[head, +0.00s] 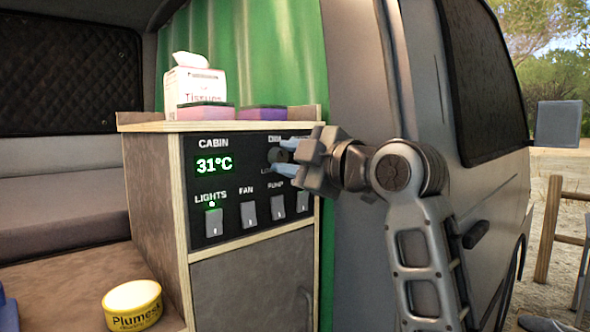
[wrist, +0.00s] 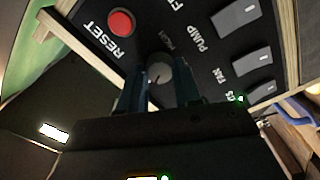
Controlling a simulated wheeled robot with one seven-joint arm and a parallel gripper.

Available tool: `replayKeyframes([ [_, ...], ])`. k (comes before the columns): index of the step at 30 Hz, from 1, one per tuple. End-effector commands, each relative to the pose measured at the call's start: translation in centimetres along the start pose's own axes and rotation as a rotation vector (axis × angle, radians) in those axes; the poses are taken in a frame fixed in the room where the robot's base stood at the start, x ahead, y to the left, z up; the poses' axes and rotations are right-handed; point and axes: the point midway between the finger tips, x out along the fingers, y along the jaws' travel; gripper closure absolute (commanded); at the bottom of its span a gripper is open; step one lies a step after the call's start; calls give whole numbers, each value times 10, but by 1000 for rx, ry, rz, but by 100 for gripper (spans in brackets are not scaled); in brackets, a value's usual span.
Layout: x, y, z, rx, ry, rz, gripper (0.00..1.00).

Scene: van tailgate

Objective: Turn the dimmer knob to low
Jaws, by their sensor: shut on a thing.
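The dimmer knob (head: 277,156) is a dark round knob on the black control panel (head: 230,172), under a label that reads "DIM" and is partly covered. In the wrist view the knob (wrist: 159,70) shows as a grey disc between my two fingers. My gripper (head: 285,152) reaches in from the right and is shut on the knob, with its bluish fingertips on either side. In the wrist view my gripper (wrist: 160,88) points at the panel. The scale around the knob is mostly hidden or too dark to read, so I cannot tell its setting.
Several rocker switches, including LIGHTS (head: 214,223) with a green lamp, sit below the knob. The cabin display (head: 214,165) reads 31°C. A red RESET button (wrist: 121,22) is close by. A tissue box (head: 195,92) and sponges stand on top; a yellow tin (head: 133,305) sits lower left.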

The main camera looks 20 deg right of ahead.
Motion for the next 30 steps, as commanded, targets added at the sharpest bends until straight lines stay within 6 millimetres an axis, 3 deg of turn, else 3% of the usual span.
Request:
replayKeyframes([
  [1,-2,3,6,-45,-10,15,98],
  [30,-2,7,4,-969,-16,14,97],
])
